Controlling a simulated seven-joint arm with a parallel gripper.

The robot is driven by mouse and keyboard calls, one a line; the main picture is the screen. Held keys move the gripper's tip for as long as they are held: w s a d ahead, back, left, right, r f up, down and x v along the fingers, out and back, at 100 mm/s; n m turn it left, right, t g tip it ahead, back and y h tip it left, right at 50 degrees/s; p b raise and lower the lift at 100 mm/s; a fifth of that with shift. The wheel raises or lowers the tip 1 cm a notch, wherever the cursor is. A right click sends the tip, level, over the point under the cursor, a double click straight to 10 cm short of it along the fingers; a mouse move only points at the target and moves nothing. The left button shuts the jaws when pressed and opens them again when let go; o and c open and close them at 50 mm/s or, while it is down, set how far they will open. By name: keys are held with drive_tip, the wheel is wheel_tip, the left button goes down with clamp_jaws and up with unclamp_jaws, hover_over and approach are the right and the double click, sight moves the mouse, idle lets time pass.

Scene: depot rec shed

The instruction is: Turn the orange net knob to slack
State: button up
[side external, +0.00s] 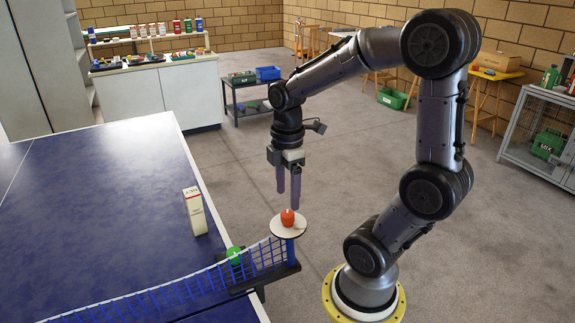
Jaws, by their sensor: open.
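The orange net knob (287,217) sits on a round white plate (278,229) at the top of the net post, at the right edge of the blue table. My gripper (288,204) points straight down above the knob. Its two dark fingers are apart with nothing between them, and the tips are close over the knob. From this side I cannot tell whether the fingertips touch the knob or are lined up around it. Any markings on the plate are too small to read.
The blue net (180,288) runs left from the post. A green round object (234,256) is by the net near the clamp. A white box (195,211) stands on the table (90,220). The floor right of the table is clear up to my base.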

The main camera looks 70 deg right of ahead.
sight(288, 214)
wheel_tip(288, 214, up, 8)
idle(0.6)
drive_tip(key=s+a+m+t, duration=0.2)
drive_tip(key=a+m, duration=0.2)
drive_tip(key=a, duration=0.1)
drive_tip(key=s+a+f+m+t, duration=0.1)
drive_tip(key=s+a+m+t, duration=0.1)
drive_tip(key=a+m, duration=0.3)
drive_tip(key=shift+a+t, duration=0.4)
drive_tip(key=shift+t, duration=0.4)
idle(1.6)
